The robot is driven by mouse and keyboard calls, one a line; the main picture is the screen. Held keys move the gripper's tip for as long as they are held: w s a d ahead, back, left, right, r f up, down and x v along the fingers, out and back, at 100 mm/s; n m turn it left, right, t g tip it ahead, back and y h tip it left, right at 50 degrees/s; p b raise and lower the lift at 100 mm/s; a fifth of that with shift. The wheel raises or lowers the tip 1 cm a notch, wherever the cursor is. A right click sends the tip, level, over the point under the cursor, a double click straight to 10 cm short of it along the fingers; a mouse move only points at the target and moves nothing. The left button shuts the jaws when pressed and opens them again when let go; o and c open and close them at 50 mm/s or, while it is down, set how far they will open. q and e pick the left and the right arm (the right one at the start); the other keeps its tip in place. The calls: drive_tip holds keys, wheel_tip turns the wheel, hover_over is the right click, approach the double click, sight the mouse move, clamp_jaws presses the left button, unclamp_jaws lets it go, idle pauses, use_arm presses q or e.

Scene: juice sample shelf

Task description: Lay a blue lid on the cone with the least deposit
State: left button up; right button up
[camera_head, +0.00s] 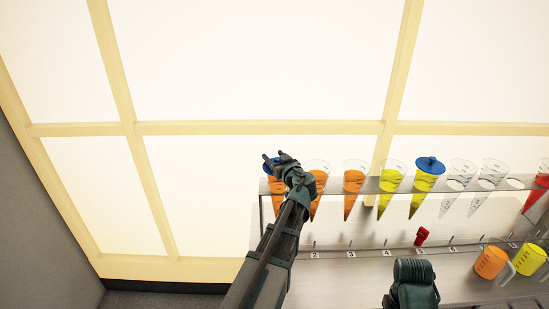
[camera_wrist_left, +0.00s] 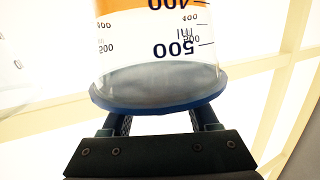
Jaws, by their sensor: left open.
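A clear cone of orange juice (camera_head: 277,196) hangs at the left end of the rack, with a blue lid (camera_head: 267,163) at its top. My left gripper (camera_head: 272,156) is open at this lid. In the left wrist view, the cone (camera_wrist_left: 150,40) appears upside down, and the blue lid (camera_wrist_left: 160,104) covers its mouth. The open fingers (camera_wrist_left: 158,122) reach to the lid's edge. Further right hang two orange cones (camera_head: 354,182), a yellow cone without a lid (camera_head: 390,182) and a yellow cone (camera_head: 424,184) with a blue lid (camera_head: 430,164). Deposits are too small to tell apart.
Empty clear cones (camera_head: 488,178) hang in the rack (camera_head: 372,184) further right. A small red object (camera_head: 421,236) stands on the numbered shelf (camera_head: 345,272). Orange (camera_head: 490,262) and yellow (camera_head: 527,260) jugs stand at the right. A lit panel wall (camera_head: 260,70) is behind.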

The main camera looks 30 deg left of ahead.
use_arm(q)
drive_tip(key=p+v, duration=0.1)
drive_tip(key=v, duration=1.1)
drive_tip(key=shift+p, duration=0.35)
drive_tip(key=shift+r, duration=0.1)
drive_tip(key=s+d+f+m+g+h, duration=0.3)
drive_tip(key=s+d+f+m+h, duration=0.15)
drive_tip(key=d+f, duration=0.3)
drive_tip(key=s+d+f+m+g+h, duration=0.3)
drive_tip(key=s+d+f, duration=0.2)
drive_tip(key=d+f, duration=0.3)
drive_tip(key=s+d+f+m+g+h, duration=0.1)
drive_tip(key=s+d+m+g+h, duration=0.1)
drive_tip(key=s+d, duration=0.3)
drive_tip(key=s+d+f+m+g+h, duration=0.1)
drive_tip(key=s+d+f+m+h, duration=0.1)
drive_tip(key=s+d+m, duration=0.3)
drive_tip(key=d, duration=0.3)
drive_tip(key=shift+s+d+g, duration=0.25)
drive_tip(key=shift+d+g, duration=0.1)
drive_tip(key=shift+g, duration=0.05)
drive_tip(key=shift+h, duration=0.25)
